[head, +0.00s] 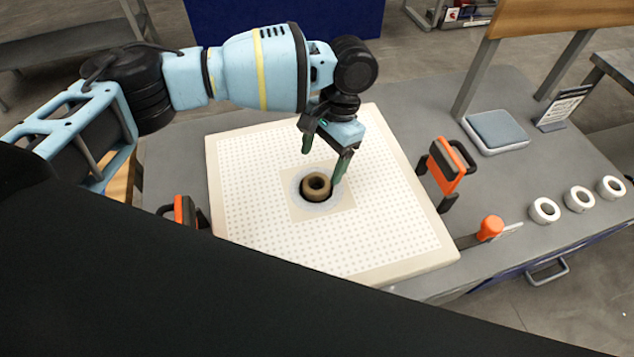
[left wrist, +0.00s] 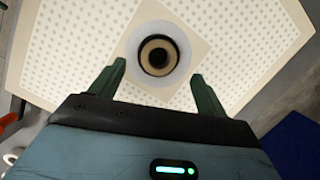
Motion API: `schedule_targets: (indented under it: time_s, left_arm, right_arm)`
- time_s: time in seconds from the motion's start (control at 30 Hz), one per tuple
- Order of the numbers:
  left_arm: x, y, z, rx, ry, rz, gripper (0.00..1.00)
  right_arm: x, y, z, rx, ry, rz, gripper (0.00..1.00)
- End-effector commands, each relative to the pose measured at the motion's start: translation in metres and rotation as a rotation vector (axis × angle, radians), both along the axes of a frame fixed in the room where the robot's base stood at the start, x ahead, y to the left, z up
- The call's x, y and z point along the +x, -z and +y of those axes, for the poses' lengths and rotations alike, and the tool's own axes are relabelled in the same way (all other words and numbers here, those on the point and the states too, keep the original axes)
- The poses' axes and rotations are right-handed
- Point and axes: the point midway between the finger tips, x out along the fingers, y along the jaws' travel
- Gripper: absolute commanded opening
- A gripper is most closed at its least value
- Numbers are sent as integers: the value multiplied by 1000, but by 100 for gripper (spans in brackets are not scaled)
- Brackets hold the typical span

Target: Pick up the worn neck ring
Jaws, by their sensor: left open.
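The worn neck ring (head: 316,185) is a brown ring sitting in the round central opening of the white dotted filter plate (head: 250,210). It also shows in the left wrist view (left wrist: 157,43), with a dark hole in its middle. My left gripper (head: 322,163) is open and empty, with its green fingertips just above and around the near area of the ring. In the left wrist view my left gripper (left wrist: 158,85) has its two fingers spread wide, with the ring beyond the tips and between their lines. My right gripper is not in view.
Three white rings (head: 578,199) lie in a row at the right of the grey bench. An orange-handled tool (head: 490,228) and orange-and-black clamps (head: 447,167) stand beside the plate. A blue-grey pad (head: 497,130) and a small sign (head: 563,108) are behind.

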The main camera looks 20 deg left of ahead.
Motion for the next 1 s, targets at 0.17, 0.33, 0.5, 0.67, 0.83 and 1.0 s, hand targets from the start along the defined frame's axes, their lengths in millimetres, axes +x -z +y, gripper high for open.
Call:
schedule_targets:
  time_s: [0.17,0.33,0.5,0.67,0.83,1.0]
  left_arm:
    - [-3,12,2,0,0,0,76]
    - [-4,20,2,2,0,1,76]
    - [-7,44,4,3,-1,2,76]
    - [-11,60,6,0,0,0,76]
    - [-12,63,7,1,0,-1,76]
    - [-12,63,6,1,0,-1,69]
  right_arm:
    - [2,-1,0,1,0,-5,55]
    - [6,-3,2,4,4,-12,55]
    - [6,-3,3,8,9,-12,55]
    - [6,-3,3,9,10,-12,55]
    - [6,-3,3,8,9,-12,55]
    - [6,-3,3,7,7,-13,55]
